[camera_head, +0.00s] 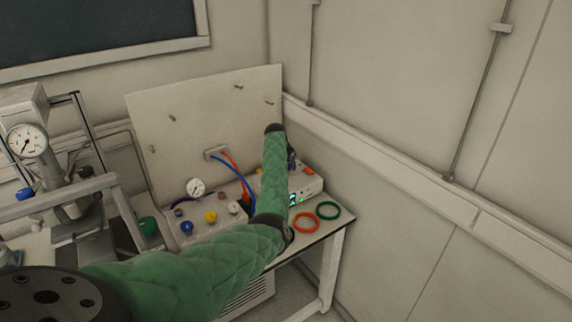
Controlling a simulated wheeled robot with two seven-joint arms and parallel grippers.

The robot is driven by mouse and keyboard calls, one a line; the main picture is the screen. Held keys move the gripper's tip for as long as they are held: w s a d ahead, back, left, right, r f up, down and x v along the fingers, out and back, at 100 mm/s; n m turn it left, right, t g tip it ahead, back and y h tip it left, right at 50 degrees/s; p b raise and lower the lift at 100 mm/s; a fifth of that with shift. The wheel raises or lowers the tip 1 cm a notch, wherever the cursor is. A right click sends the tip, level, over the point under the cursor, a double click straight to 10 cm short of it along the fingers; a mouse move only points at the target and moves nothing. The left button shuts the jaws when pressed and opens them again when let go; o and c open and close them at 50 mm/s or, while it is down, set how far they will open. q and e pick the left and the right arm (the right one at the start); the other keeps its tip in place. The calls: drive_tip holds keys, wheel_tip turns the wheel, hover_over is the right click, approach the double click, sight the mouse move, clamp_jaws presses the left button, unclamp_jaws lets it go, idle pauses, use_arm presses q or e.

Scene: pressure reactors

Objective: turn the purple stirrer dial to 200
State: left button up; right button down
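I cannot make out a purple stirrer dial; the arm covers part of the equipment. A white control box (312,188) with a small lit display and green lights stands on the bench, partly behind the arm. A green-sleeved arm comes in from the lower left and bends up across the bench to this box. I take it as my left arm. A small dark part of its gripper (292,160) shows above the box; the fingers are mostly hidden, and I cannot tell whether they touch anything. My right gripper is not in view.
An orange ring (305,231) and a green ring (328,203) lie at the bench's right end. A panel with a blue knob (187,228), a yellow knob (211,217) and a gauge (196,188) stands left of the arm. A reactor frame with a gauge (27,141) is at far left.

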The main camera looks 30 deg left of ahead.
use_arm(q)
drive_tip(key=shift+s, duration=0.1)
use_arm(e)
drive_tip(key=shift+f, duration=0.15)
use_arm(q)
drive_tip(key=shift+s+r+b, duration=0.1)
drive_tip(key=shift+r+b, duration=0.2)
drive_tip(key=b+v, duration=0.2)
drive_tip(key=v, duration=0.5)
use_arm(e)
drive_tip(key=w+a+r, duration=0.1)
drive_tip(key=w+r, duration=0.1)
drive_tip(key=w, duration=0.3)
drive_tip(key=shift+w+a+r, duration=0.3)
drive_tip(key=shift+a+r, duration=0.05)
use_arm(q)
drive_tip(key=shift+r, duration=0.1)
